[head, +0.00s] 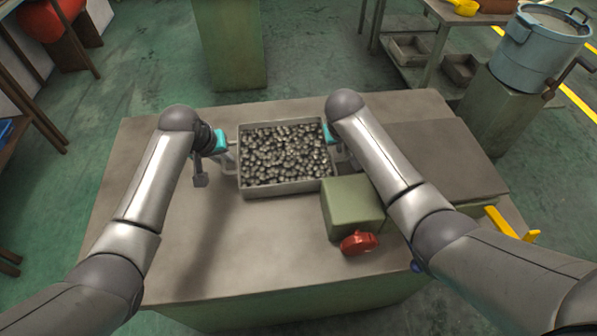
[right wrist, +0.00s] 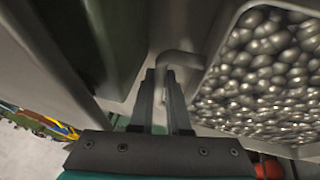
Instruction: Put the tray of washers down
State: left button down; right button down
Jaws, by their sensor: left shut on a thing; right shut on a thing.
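The tray of washers (head: 289,188) is a grey rectangular tray filled with shiny metal pieces. It is over the middle of the bench top, and I cannot tell whether it touches the surface. My left gripper (head: 228,158) is shut at the tray's left side. My right gripper (head: 338,155) is shut at its right side, partly hidden by my arm. In the right wrist view, the right fingers (right wrist: 163,95) close on a bent grey handle (right wrist: 180,60) beside the tray wall, with the metal pieces (right wrist: 265,75) to the right.
A green block (head: 352,205) with a red knob (head: 360,242) stands close to the tray's front right corner. A yellow handle (head: 505,224) sticks out at the bench's right. The bench top (head: 250,250) is clear in front and at the left.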

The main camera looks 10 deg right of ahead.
pick_arm(q)
jog(key=shift+f, duration=0.2)
pick_arm(e)
jog(key=shift+f, duration=0.2)
pick_arm(q)
jog(key=c, duration=0.9)
grip_release()
pick_arm(e)
jog(key=c, duration=0.9)
grip_release()
jog(key=shift+r, duration=0.1)
pick_arm(q)
jog(key=shift+r, duration=0.1)
pick_arm(e)
jog(key=shift+d, duration=0.1)
